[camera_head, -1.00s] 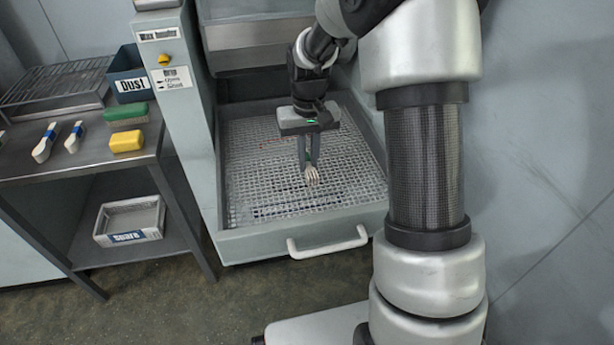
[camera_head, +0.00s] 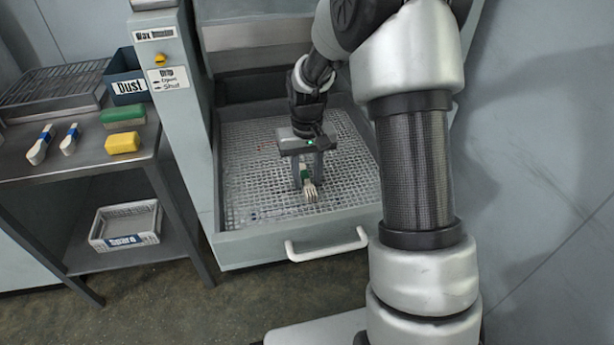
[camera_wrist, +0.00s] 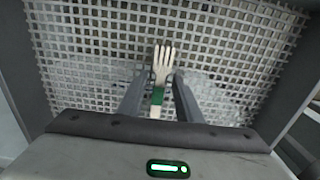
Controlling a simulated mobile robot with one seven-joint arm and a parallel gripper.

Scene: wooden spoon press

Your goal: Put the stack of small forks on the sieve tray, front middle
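The stack of small forks (camera_head: 310,192), pale wood with a green band, lies on the sieve tray (camera_head: 250,190), near the middle of its front part. Its tines point to the front edge. My gripper (camera_head: 309,178) is low over the tray, with one finger on each side of the stack. In the wrist view the fork stack (camera_wrist: 162,62) shows between the fingertips (camera_wrist: 160,82), with a gap on both sides, so the gripper is open. The banded handle end is partly hidden under the gripper body.
The sieve tray sits in a grey drawer with a white handle (camera_head: 327,244). On the left table are two blue-banded utensil bundles (camera_head: 40,145), a green block (camera_head: 123,115), a yellow block (camera_head: 122,142) and a Dust bin (camera_head: 128,78). A Spare basket (camera_head: 126,225) stands below.

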